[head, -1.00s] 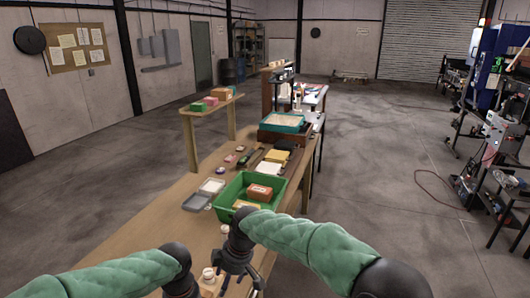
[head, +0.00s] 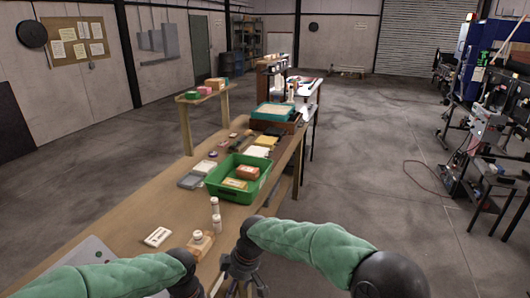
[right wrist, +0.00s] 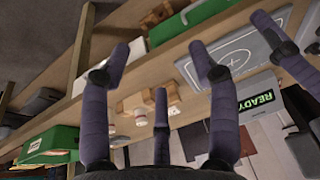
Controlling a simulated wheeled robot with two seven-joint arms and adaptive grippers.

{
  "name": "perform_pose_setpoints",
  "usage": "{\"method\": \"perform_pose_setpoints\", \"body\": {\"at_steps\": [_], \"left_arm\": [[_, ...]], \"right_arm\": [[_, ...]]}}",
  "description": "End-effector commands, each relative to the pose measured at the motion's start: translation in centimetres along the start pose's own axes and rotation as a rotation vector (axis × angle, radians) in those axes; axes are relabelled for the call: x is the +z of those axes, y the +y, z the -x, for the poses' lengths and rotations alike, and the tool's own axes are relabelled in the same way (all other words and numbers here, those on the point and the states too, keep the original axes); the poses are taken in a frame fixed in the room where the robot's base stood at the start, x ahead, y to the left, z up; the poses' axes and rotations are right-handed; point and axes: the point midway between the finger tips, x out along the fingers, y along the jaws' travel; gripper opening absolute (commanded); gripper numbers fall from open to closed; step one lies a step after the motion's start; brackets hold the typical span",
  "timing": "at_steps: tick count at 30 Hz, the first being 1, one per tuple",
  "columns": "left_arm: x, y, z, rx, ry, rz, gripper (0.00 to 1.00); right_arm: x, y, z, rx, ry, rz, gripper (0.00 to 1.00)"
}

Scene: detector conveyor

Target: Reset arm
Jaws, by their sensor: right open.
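A wooden block (head: 201,246) with a white-capped bottle (head: 197,236) stands between the arm ends. A green tray (head: 212,186) holding small boxes (head: 247,172) lies farther along the bench.
Two white bottles (head: 215,215) and a white device (head: 157,236) stand near my arms. A grey panel (head: 92,256) lies at the left, and a READY display (right wrist: 257,101) shows in the wrist view. Equipment (head: 480,140) stands at the right; the floor between is open.

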Motion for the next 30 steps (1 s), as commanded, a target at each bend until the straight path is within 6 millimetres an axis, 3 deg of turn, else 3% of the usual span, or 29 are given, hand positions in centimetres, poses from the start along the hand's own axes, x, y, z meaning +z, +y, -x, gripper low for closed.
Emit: {"method": "perform_pose_setpoints", "body": {"at_steps": [10,17,24,30], "left_arm": [[-0.4,2.1,-6.9,0.1,0.01,0.045,0.62],[0.5,4.8,-14.7,0.207,0.025,0.142,0.62],[3.3,7.5,-22.4,0.288,0.045,0.299,0.62],[6.7,9.2,-27.3,0.308,0.053,0.436,0.62]], "right_arm": [[6.3,0.7,-7.1,-0.019,0.006,-0.243,0.61],[14.7,-0.8,-14.5,-0.038,0.015,-0.56,0.61],[23.8,-5.8,-20.4,-0.049,0.02,-0.94,0.61],[29.8,-11.2,-22.8,-0.049,0.021,-1.242,0.61]]}}
